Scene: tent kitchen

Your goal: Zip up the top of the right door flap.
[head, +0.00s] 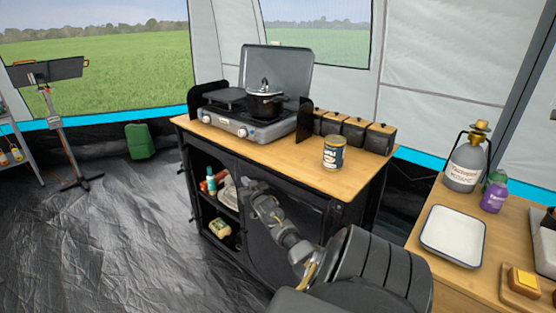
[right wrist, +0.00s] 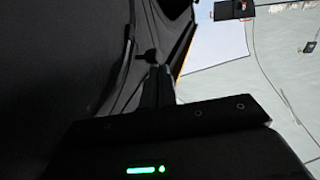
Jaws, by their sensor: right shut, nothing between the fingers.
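My left gripper is not in view.
The kitchen stand (head: 205,143) bears a stove (head: 240,122), a pot (head: 265,102), a can (head: 334,152) and several black canisters. Dark groundsheet (head: 120,230) lies clear at left.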

